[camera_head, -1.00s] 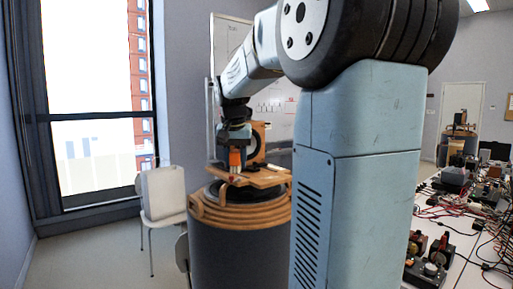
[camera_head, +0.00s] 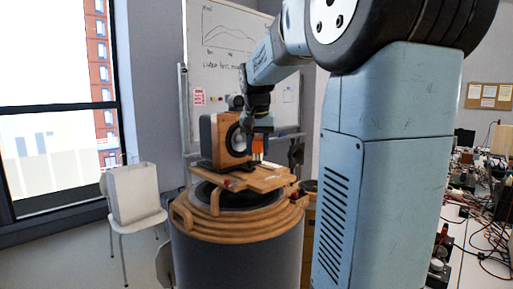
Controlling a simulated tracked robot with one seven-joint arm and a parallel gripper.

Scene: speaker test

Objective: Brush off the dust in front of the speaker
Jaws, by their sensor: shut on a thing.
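The speaker (camera_head: 223,141) is a wooden box with a dark round cone on its front and a grey side. It stands upright on a wooden board (camera_head: 266,180). My gripper (camera_head: 257,134) is shut on an orange brush (camera_head: 257,145) with a pale lower end. The brush points down, just right of the speaker's front and over the board. I cannot tell whether its tip touches the board. Dust is too small to make out. A small red thing (camera_head: 231,184) lies at the board's near left edge.
The board rests on a large grey drum (camera_head: 235,255) with wooden rings around its top. A white chair (camera_head: 134,193) stands at the left by the window. A whiteboard (camera_head: 222,60) is behind. A cluttered table with cables (camera_head: 480,243) is at the right.

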